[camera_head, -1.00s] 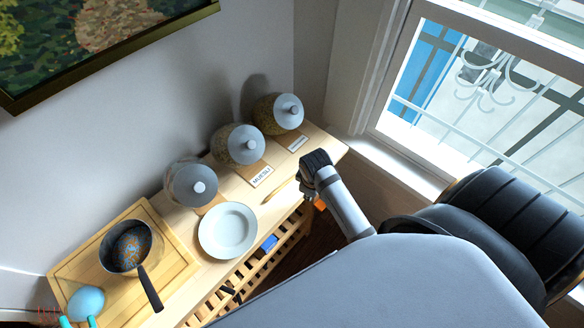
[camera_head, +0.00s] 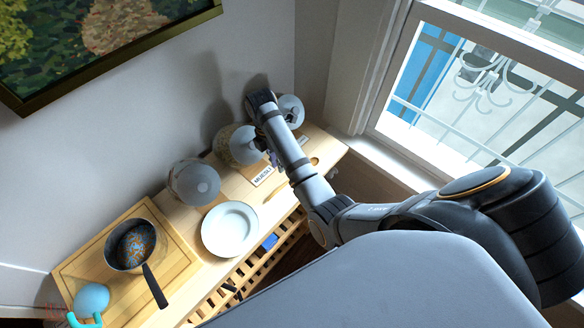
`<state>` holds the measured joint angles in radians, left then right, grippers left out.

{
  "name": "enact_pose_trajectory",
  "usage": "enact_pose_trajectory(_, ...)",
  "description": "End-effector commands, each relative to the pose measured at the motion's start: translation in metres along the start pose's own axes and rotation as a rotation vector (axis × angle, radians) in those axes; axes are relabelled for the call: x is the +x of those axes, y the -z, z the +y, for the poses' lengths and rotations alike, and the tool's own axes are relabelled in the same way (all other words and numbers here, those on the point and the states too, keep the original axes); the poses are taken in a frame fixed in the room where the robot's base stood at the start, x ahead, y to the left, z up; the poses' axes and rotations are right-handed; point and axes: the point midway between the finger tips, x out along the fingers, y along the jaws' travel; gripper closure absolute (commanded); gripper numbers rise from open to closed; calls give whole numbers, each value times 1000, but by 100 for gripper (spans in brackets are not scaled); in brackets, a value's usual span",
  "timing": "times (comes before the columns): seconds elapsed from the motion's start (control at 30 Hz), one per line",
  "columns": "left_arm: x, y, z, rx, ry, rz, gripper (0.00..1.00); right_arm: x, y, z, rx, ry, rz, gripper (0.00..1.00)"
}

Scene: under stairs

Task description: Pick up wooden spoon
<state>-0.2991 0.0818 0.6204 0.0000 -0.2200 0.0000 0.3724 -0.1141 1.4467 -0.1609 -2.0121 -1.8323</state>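The wooden spoon (camera_head: 273,193) lies on the wooden side table, at its right part. Its thin end shows left of my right arm and its rounded end (camera_head: 315,161) shows right of it. The arm hides the middle. My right gripper (camera_head: 274,157) is mostly hidden behind the wrist, by the jars and above the table. I cannot tell whether its fingers are open or shut. The spoon appears to rest on the table. My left gripper is not in view.
Several lidded jars (camera_head: 193,183) stand along the wall, with a MUESLI label before one. A white plate (camera_head: 229,229), a cutting board (camera_head: 177,234) with a dark pan (camera_head: 131,246), and a light blue object (camera_head: 88,299) fill the left. A window is at right.

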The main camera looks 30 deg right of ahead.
Motion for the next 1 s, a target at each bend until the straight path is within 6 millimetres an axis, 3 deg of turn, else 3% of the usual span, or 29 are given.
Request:
enact_pose_trajectory(0.17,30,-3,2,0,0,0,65,34,0,1,2,0,0,81)
enact_pose_trajectory(0.23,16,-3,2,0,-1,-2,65,36,0,-2,2,4,0,81)
enact_pose_trajectory(0.47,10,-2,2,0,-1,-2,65,53,0,-1,4,0,0,81)
enact_pose_trajectory(0.63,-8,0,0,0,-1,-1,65,79,2,-5,4,4,0,81)
enact_pose_trajectory(0.8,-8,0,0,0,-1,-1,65,101,1,-2,4,-1,-1,81)
enact_pose_trajectory(1.0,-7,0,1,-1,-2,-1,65,103,1,-2,4,-2,-1,81)
